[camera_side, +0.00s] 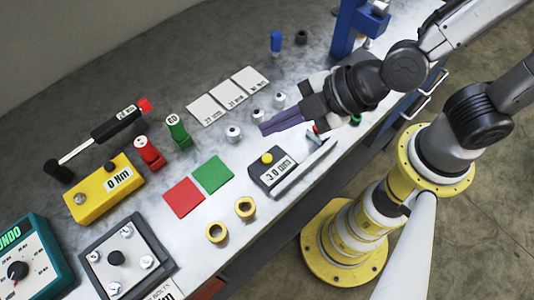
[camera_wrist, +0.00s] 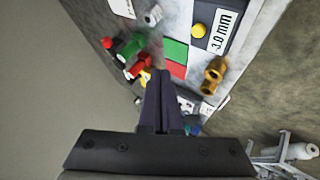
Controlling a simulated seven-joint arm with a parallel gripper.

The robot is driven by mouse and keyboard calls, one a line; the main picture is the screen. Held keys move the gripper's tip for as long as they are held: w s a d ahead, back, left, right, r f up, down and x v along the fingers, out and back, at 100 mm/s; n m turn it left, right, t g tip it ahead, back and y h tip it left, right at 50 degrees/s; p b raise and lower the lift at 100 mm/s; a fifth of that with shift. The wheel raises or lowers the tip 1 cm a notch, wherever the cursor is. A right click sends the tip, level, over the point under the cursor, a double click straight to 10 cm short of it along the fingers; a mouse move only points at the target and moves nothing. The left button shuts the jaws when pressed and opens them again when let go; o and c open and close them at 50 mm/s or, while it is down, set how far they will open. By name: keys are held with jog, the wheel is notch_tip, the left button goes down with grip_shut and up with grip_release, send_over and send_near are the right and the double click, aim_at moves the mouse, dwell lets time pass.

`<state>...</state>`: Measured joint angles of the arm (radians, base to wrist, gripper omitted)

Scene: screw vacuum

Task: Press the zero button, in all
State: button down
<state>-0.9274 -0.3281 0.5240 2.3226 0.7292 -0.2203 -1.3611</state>
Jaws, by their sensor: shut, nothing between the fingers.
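A dark grey gauge with a display reading 3.0 mm (camera_side: 280,171) lies on the bench and has a round yellow button (camera_side: 267,158). The button also shows in the wrist view (camera_wrist: 199,30) at the top right. A yellow box reading 0 Nm (camera_side: 97,197) stands at the left with a small dark knob or button (camera_side: 110,166) on it. No zero label is legible on either. My gripper (camera_side: 265,129) is shut and empty, its purple fingers above the bench, up and behind the yellow button in the side view and apart from it. The fingers also show in the wrist view (camera_wrist: 160,78).
Red (camera_side: 184,197) and green (camera_side: 213,174) pads lie left of the gauge. Two brass rings (camera_side: 244,207) lie in front. Small metal parts (camera_side: 233,133) and white labelled cards (camera_side: 228,95) are near my fingers. A torque tool (camera_side: 117,123) lies at the left.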

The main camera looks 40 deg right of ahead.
send_over(273, 159)
jog(key=shift+f, duration=3.45)
jog(key=shift+f, duration=0.15)
jog(key=shift+f, duration=0.3)
jog(key=shift+f, duration=0.35)
jog(key=shift+s+r, duration=0.1)
jog(key=shift+r, duration=0.7)
notch_tip(273, 159, up, 5)
dwell(0.7)
